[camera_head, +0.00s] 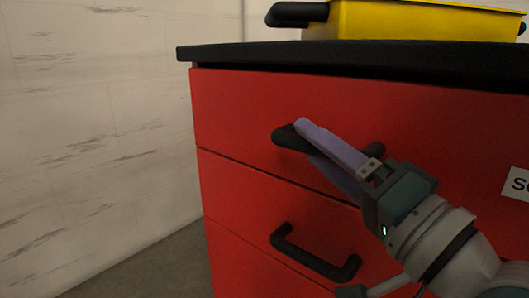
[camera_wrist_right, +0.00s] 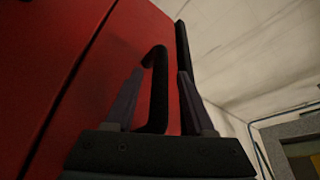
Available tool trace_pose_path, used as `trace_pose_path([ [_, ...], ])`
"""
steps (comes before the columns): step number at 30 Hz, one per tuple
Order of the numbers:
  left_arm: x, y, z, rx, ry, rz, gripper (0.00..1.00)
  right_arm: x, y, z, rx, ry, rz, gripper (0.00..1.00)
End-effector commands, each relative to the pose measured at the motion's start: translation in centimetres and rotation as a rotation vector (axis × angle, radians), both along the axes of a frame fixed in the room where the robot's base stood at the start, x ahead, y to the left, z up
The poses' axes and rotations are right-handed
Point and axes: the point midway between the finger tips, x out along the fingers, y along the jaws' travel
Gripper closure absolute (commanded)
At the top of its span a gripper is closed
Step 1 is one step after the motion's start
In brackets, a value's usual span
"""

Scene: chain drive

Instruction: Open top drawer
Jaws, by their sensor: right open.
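The red top drawer (camera_head: 235,100) appears closed, its front level with the cabinet face in the head view. Its black bar handle (camera_head: 286,140) is partly covered by my right gripper (camera_head: 306,138), leaving its left end and a bit of its right end visible. In the right wrist view, the handle (camera_wrist_right: 158,95) stands between the two fingers of my right gripper (camera_wrist_right: 160,74). The fingers are open, one on each side of the bar, with visible gaps. My left gripper is not in view.
A lower red drawer (camera_head: 230,245) has its own black handle (camera_head: 315,254), close below my right wrist. The black cabinet top (camera_head: 350,54) overhangs the drawers and carries a yellow box (camera_head: 420,22). A pale wall (camera_head: 90,130) stands to the left, with floor between.

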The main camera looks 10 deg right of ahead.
Motion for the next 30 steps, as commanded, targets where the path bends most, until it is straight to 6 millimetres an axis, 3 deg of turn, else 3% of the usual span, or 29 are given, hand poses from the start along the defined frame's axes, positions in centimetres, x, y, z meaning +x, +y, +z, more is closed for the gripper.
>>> trace_pose_path([
  [4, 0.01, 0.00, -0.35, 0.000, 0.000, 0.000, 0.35, 0.98, 0.35, 0.22, 0.000, -0.001, 0.001, 0.45],
  [12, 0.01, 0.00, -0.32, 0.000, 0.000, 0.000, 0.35, 1.11, 0.40, 0.28, -0.001, 0.001, 0.000, 0.45],
  [26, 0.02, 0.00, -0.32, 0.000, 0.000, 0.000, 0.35, 1.08, 0.39, 0.25, -0.001, 0.001, 0.000, 0.97],
  [30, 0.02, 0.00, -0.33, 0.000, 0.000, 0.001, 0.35, 1.07, 0.39, 0.25, -0.001, 0.001, 0.000, 1.00],
])
